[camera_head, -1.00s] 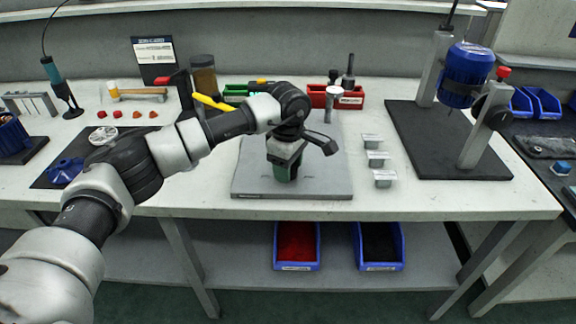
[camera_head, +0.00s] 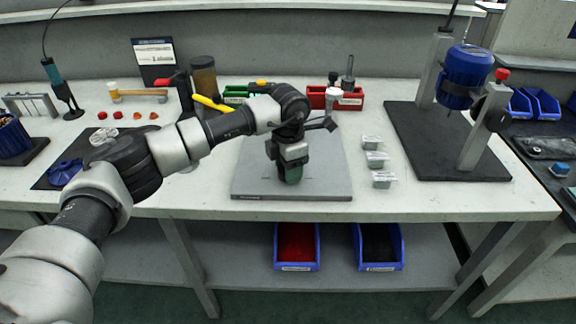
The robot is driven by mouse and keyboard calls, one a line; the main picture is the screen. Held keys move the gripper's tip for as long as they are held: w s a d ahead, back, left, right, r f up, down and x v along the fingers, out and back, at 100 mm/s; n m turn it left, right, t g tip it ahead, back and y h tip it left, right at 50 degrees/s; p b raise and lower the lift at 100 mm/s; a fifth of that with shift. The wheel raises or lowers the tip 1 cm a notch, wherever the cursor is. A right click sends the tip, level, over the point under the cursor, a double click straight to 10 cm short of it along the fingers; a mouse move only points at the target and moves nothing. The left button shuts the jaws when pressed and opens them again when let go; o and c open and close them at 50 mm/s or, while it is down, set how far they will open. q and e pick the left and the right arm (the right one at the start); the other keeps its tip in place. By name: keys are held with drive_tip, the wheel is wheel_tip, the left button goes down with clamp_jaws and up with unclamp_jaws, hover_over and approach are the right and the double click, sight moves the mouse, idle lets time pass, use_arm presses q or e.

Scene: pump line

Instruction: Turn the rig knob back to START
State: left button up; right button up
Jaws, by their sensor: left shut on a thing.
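My left gripper (camera_head: 290,158) points down over the grey plate (camera_head: 250,185) at the middle of the bench. It is shut on a green part (camera_head: 291,175) standing on that plate. The jaws and wrist hide the top of the green part, so I cannot tell its whole shape or read any START mark. My right gripper is not in view.
A stand with a blue motor (camera_head: 466,72) and a red knob (camera_head: 503,74) is at the right. Small metal blocks (camera_head: 376,159) lie right of the plate. A red bin (camera_head: 350,98) and a hammer (camera_head: 140,93) are behind. The front right bench top is clear.

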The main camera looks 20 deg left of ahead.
use_arm(q)
drive_tip(key=shift+r+n, duration=0.1)
drive_tip(key=shift+n, duration=0.9)
drive_tip(key=n, duration=0.2)
drive_tip(key=shift+n+p, duration=0.3)
drive_tip(key=shift+n, duration=0.6)
drive_tip(key=n+p, duration=0.1)
drive_tip(key=n, duration=0.2)
drive_tip(key=shift+n, duration=0.3)
drive_tip(key=n, duration=0.2)
drive_tip(key=shift+a+n+p, duration=0.1)
drive_tip(key=shift+n+p, duration=0.2)
drive_tip(key=n+p, duration=0.1)
drive_tip(key=n, duration=0.3)
drive_tip(key=shift+n, duration=0.3)
drive_tip(key=shift+n+p, duration=0.75)
drive_tip(key=shift+n, duration=1.05)
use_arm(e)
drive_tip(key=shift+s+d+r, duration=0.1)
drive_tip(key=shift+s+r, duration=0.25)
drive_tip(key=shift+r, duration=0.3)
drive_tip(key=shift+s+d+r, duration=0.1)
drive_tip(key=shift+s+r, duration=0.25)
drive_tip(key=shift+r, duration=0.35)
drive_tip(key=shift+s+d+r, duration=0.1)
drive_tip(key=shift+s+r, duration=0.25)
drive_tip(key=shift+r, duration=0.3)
